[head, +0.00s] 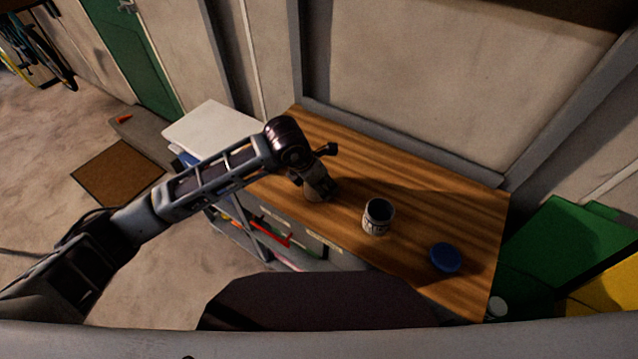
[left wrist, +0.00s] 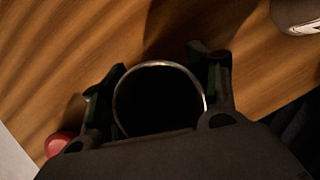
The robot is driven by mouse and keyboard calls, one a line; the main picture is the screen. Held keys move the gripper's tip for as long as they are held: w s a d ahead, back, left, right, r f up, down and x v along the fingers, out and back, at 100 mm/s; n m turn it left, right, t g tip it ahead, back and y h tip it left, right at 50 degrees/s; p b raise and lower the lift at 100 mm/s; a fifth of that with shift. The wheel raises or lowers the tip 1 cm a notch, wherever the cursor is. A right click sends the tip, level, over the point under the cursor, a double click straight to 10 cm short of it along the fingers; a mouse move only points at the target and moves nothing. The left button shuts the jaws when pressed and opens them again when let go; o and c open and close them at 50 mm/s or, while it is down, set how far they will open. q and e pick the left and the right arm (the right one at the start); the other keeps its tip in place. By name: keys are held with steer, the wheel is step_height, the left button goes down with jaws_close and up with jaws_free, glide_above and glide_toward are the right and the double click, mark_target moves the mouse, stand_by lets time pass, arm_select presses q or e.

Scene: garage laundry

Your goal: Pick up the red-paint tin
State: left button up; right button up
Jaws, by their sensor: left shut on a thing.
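My left gripper (head: 317,189) is low over the wooden worktop (head: 420,190). In the left wrist view its two fingers (left wrist: 158,85) stand on either side of an open tin (left wrist: 158,64) with a bright round rim and a dark inside. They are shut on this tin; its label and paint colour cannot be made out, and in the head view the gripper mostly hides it. A second tin, pale grey with a label (head: 377,217), stands upright to the right, apart from the gripper. My right gripper is not in view.
A blue round lid (head: 445,257) lies near the worktop's right end. A red round thing (left wrist: 60,144) shows beside the held tin in the left wrist view. A white surface (head: 212,130) adjoins the worktop's left end. The worktop's back right is clear.

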arm_select(q)
steer(key=shift+r, duration=0.75)
step_height(320, 180, up, 8)
steer(key=shift+b, duration=0.45)
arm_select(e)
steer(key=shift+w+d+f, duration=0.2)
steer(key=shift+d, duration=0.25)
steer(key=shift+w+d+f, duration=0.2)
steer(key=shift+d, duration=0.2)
arm_select(q)
steer(key=shift+r, duration=0.1)
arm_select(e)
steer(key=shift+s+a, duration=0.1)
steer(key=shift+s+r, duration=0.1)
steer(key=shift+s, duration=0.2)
